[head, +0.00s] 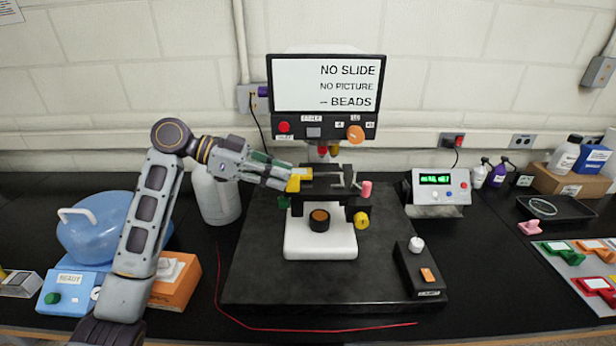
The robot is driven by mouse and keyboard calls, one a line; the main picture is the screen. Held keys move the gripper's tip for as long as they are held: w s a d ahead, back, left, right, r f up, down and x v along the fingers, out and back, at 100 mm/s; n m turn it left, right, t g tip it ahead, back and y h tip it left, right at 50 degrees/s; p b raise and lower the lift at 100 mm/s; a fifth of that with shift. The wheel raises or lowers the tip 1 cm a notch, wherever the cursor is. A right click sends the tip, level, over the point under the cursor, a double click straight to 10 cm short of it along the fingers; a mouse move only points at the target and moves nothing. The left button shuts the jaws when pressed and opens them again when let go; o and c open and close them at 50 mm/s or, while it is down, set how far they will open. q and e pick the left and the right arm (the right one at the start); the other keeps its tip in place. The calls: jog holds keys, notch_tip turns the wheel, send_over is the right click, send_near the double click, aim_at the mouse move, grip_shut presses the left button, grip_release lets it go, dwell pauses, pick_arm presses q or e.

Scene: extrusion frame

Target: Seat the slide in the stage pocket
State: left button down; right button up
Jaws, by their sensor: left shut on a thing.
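My left gripper (292,182) reaches in from the left at the microscope's stage. It is shut on a yellow piece (301,174), which looks like the grip of the slide. The rest of the slide is too small and dark to make out. The dark stage (335,190) is just right of the fingertips. I cannot tell whether the slide touches the stage or lies in its pocket, and the pocket is not clear at this size. My right gripper is not in view.
The microscope's screen (324,84) reads "NO SLIDE, NO PICTURE – BEADS". A yellow knob (361,220) and pink knob (366,188) flank the stage's right side. A control box (420,268) stands front right. Coloured holders lie on a mat (568,262) far right. A red wire (310,328) crosses the front.

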pick_arm(q)
jog(key=shift+d, duration=1.3)
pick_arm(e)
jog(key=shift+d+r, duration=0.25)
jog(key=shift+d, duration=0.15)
pick_arm(q)
jog(key=p+x, duration=0.1)
jog(key=x, duration=0.3)
jog(key=shift+d, duration=0.25)
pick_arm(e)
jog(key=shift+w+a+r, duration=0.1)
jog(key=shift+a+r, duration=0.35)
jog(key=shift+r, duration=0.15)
pick_arm(q)
jog(key=shift+f, duration=0.15)
